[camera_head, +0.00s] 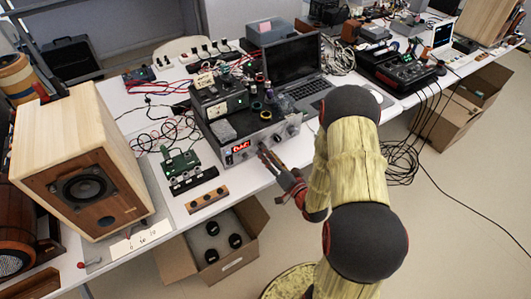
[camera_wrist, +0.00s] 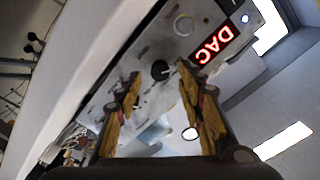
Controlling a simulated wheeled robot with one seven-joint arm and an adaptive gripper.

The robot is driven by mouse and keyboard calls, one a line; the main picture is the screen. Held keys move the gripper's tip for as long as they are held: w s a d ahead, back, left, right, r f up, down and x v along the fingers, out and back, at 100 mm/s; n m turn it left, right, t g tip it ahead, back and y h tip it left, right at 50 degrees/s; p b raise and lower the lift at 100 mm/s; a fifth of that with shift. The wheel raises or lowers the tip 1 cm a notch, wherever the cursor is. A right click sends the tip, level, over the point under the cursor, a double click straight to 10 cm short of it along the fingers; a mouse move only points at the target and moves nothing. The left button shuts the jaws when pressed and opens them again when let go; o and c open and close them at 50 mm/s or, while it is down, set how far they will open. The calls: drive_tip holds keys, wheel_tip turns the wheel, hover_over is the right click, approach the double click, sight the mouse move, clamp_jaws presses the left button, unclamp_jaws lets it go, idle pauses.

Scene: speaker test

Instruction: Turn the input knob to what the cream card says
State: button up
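The amplifier (camera_head: 243,132) stands on the table, its lit red display (camera_head: 240,147) reading "DAC". The display also reads "DAC" in the wrist view (camera_wrist: 214,44), tilted. There, a black knob (camera_wrist: 160,70) with a pale pointer mark sits on the silver front panel. I cannot tell whether this is the input knob. My gripper (camera_wrist: 161,80) is open, its yellow fingers on either side of the knob's position; contact is not clear. In the head view my gripper (camera_head: 268,160) is close to the amplifier's front. A pale card (camera_head: 140,240) lies before the speaker; its writing is too small to read.
A wooden speaker (camera_head: 60,160) stands at left. A green circuit board (camera_head: 180,163), a black strip and a wooden block with holes (camera_head: 206,199) lie left of my gripper. A laptop (camera_head: 292,62) is behind. An open cardboard box (camera_head: 240,262) sits below the table edge.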

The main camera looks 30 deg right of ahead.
drive_tip(key=shift+w, duration=1.25)
drive_tip(key=shift+c, duration=1)
drive_tip(key=c, duration=0.7)
clamp_jaws()
